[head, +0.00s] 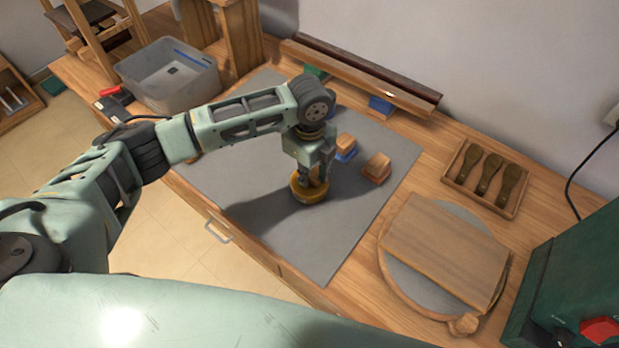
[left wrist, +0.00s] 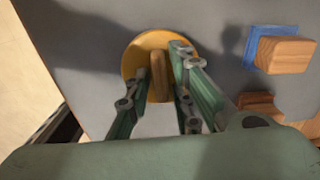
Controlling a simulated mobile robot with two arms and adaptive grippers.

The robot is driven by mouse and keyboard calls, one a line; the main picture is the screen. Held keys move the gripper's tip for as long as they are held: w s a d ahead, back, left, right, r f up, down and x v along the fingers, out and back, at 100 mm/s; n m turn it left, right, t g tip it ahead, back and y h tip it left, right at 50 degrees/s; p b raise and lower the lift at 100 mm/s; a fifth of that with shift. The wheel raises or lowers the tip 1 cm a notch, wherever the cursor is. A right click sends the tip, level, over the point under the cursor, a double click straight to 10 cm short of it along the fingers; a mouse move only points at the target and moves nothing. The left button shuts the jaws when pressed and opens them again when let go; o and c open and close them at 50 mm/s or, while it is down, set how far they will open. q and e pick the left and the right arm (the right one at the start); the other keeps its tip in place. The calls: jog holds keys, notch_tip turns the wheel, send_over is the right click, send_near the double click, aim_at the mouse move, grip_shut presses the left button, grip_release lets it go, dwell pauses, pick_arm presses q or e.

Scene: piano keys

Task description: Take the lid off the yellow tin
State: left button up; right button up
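The yellow tin (head: 308,193) stands upright on the grey mat, near the mat's middle. In the left wrist view its round yellow top (left wrist: 146,48) lies straight under the fingers. My left gripper (head: 316,178) points down over the tin, with its fingertips at or just above the top. In the left wrist view the fingers (left wrist: 168,72) are a small way apart, with yellow showing between them. I cannot tell whether they touch or grip a part of the lid. The fingers hide part of the top. My right gripper is not in view.
Wooden blocks (head: 377,167) with blue pieces lie close right of the tin. A long wooden rail (head: 362,75) runs along the back. A grey bin (head: 168,76) stands left, a tray of brushes (head: 486,178) and a board (head: 445,245) right. The mat's front part (head: 320,250) is clear.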

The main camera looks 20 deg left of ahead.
pick_arm(q)
jog(key=c, duration=0.4)
grip_shut()
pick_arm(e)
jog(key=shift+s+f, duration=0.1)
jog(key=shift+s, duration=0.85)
pick_arm(q)
jog(key=shift+r, duration=0.1)
